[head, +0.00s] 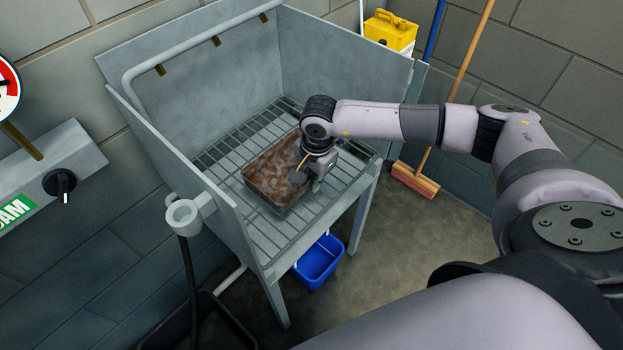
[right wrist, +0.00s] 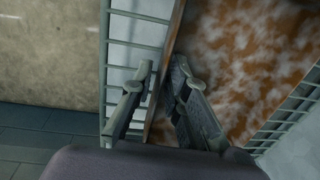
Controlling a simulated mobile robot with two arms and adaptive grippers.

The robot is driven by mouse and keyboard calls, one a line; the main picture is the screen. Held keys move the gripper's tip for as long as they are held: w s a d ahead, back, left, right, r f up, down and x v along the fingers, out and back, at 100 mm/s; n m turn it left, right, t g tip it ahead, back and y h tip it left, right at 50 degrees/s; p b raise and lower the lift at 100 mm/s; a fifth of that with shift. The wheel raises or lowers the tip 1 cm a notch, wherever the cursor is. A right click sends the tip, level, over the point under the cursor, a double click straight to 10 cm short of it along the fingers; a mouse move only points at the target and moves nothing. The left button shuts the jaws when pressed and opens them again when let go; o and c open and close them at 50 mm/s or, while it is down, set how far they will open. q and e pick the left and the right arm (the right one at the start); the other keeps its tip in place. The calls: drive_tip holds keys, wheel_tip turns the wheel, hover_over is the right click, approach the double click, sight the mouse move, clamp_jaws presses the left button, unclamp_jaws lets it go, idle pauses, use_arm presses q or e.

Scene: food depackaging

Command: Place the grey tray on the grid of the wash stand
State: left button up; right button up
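The tray (head: 272,178) lies on the grid (head: 238,146) of the wash stand, with brown and whitish residue covering its inside. The right wrist view shows its stained floor (right wrist: 245,65) and thin side wall (right wrist: 171,45). My right gripper (head: 303,180) is at the tray's right side. In the right wrist view my right gripper (right wrist: 164,72) has one finger inside the tray and one outside, with the wall between them. A gap shows between the outer finger and the wall, so it looks open. My left gripper is not in view.
The wash stand has tall grey walls (head: 230,75) at the back and left, and a pipe rail. A grey ring holder (head: 184,214) sticks out at its left front. A blue bucket (head: 320,262) stands below.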

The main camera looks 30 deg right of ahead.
drive_tip(key=shift+o, duration=0.8)
drive_tip(key=shift+r, duration=0.1)
drive_tip(key=shift+r, duration=0.2)
wheel_tip(320, 180, up, 12)
drive_tip(key=s+b, duration=0.1)
drive_tip(key=shift+d+f, duration=0.15)
drive_tip(key=shift+d, duration=0.05)
